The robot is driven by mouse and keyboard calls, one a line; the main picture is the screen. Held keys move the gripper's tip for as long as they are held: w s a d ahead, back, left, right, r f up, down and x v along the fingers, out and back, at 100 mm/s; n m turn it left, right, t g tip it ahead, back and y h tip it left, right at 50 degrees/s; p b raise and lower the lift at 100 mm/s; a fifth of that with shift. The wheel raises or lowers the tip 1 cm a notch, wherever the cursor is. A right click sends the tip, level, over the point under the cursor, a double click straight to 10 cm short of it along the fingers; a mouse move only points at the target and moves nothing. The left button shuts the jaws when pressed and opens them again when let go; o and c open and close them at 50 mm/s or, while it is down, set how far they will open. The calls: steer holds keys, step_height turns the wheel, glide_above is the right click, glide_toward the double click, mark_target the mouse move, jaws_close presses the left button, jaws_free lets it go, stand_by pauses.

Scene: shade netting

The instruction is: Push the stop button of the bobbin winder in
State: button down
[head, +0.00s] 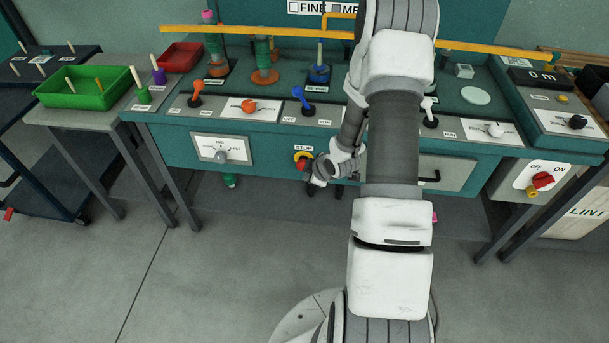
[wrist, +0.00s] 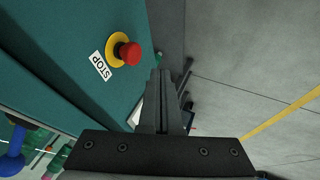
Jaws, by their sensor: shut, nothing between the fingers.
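The stop button (wrist: 130,54) is a red cap on a yellow collar (wrist: 116,44), set in the teal front panel of the bobbin winder (head: 260,152). In the wrist view the cap stands out from its collar, beside a white STOP label (wrist: 98,65). My gripper (wrist: 160,74) is shut and empty. In the wrist view its fingertips are just right of and below the button, with a visible gap between. In the head view the fingers are mostly hidden behind my wrist.
A white dial panel (head: 221,149) is left of the button on the same front. Several levers, including a blue one (head: 303,98), stand on the sloped top above it. A red ON/OFF switch (head: 543,180) is far right. Floor in front is open.

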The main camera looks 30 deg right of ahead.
steer(key=shift+p+v, duration=0.35)
steer(key=shift+v, duration=1.95)
steer(key=s+a+r+m+g+h, duration=0.1)
steer(key=s+a+r+m+h, duration=0.15)
steer(key=r, duration=0.85)
steer(key=s+a+r+m+h, duration=0.1)
steer(key=r+m, duration=0.2)
steer(key=r, duration=0.8)
steer(key=s+a+r+m+y, duration=0.1)
steer(key=s+a+r+m, duration=0.1)
steer(key=s+a+r, duration=0.3)
steer(key=s+a+r+m+y, duration=0.2)
steer(key=s+a+r, duration=0.4)
steer(key=s, duration=0.7)
steer(key=shift+a+g, duration=0.3)
steer(key=shift+a, duration=0.25)
steer(key=shift+w+r+m, duration=0.15)
steer(key=shift+m, duration=0.1)
